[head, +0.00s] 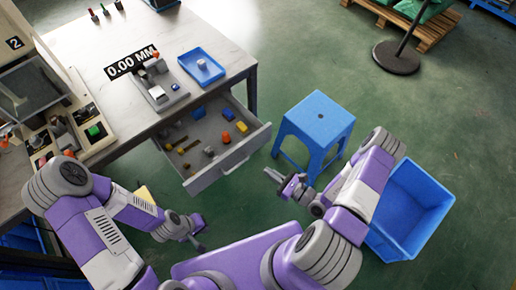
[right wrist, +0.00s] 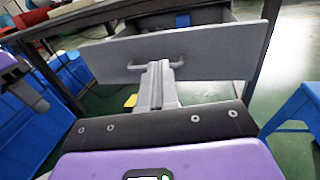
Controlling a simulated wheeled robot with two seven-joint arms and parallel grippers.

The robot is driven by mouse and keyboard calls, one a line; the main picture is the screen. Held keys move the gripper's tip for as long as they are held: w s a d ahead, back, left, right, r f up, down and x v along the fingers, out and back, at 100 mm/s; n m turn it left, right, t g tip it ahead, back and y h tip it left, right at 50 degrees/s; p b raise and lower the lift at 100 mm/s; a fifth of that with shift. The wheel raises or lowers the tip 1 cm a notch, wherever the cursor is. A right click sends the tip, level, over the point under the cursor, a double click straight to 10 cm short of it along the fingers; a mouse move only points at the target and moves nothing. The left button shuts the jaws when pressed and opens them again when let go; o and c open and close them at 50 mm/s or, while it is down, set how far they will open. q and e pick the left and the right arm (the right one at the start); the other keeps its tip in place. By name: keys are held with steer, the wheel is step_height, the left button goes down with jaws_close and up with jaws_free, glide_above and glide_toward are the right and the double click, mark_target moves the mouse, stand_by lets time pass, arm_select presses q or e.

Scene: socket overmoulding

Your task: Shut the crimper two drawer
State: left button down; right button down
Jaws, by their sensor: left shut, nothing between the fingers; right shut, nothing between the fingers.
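The drawer (head: 233,160) under the workbench stands pulled out, with several small coloured parts inside. Its grey front panel and bar handle (right wrist: 178,64) face me in the right wrist view. My right gripper (head: 273,177) is shut and empty, just in front of the drawer's front. In the right wrist view its closed fingers (right wrist: 157,68) point at the handle and overlap it; I cannot tell if they touch. My left gripper (head: 199,246) is shut and empty, low and to the left of the drawer. A machine with a "2" label (head: 14,43) stands on the bench at left.
A blue stool (head: 317,120) stands close to the right of the drawer. A blue crate (head: 408,210) is on the floor by my right arm. The bench top (head: 210,35) holds a gauge marked 0.00 MM (head: 132,62) and a blue tray (head: 202,65).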

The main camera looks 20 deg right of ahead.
steer(key=d+f+m+t+h, duration=0.1)
steer(key=d+m+t+h, duration=0.1)
steer(key=d+h, duration=0.15)
steer(key=b, duration=0.4)
glide_toward(252, 139)
steer(key=x, duration=0.6)
steer(key=shift+w+f, duration=0.2)
steer(key=shift+f, duration=0.1)
steer(key=shift+w+a, duration=0.1)
steer(key=shift+w, duration=0.15)
steer(key=shift+w+r, duration=0.1)
steer(key=shift+w, duration=0.05)
